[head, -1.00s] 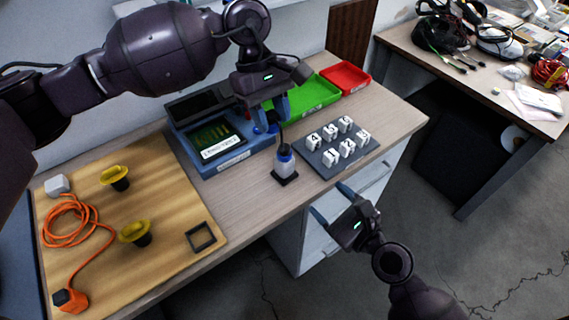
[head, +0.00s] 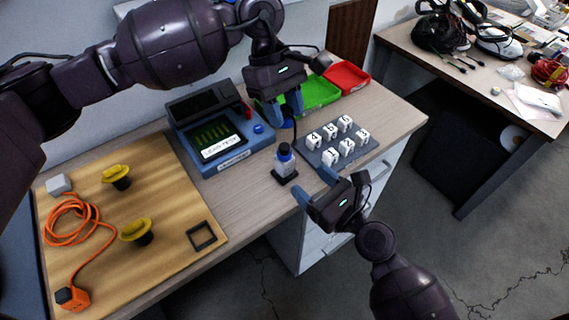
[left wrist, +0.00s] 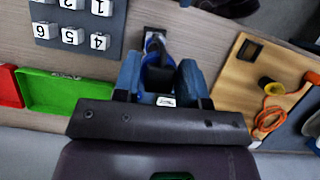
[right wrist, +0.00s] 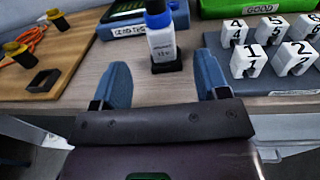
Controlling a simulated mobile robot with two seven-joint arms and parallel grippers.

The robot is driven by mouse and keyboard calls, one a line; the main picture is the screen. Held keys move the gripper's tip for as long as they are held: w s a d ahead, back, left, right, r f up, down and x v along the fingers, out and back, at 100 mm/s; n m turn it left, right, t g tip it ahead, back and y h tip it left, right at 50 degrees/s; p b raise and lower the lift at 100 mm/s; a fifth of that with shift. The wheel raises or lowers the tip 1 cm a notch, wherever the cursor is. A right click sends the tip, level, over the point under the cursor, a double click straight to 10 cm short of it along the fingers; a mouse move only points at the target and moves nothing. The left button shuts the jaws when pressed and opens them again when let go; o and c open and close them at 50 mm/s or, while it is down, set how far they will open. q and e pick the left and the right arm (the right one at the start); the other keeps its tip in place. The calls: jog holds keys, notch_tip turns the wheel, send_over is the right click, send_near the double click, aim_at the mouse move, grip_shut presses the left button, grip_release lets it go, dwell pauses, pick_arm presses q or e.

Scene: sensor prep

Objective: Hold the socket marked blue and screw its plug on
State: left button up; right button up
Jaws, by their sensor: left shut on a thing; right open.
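A small white-labelled body with a blue collar and dark top (head: 284,160) stands upright in a black square base on the table. It shows larger in the right wrist view (right wrist: 162,44); I take it as the socket. My left gripper (head: 285,112) is above and behind it, shut on a round blue piece (left wrist: 158,76) that looks like the plug, partly hidden by the fingers. A thin dark cable runs down near it; I cannot tell where it ends. My right gripper (head: 314,186) is open and empty, its fingertips just in front of the socket, not touching it.
A blue tester box (head: 222,158) stands left of the socket. A grey pad (head: 352,152) with several numbered white blocks lies right. Green (head: 320,92) and red (head: 344,76) trays are behind. A wooden board (head: 165,200) holds yellow-topped pieces, an orange cord and an empty black frame.

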jog(key=x, duration=0.9)
grip_shut()
pick_arm(q)
send_over(284, 146)
jog(key=shift+f, duration=2.5)
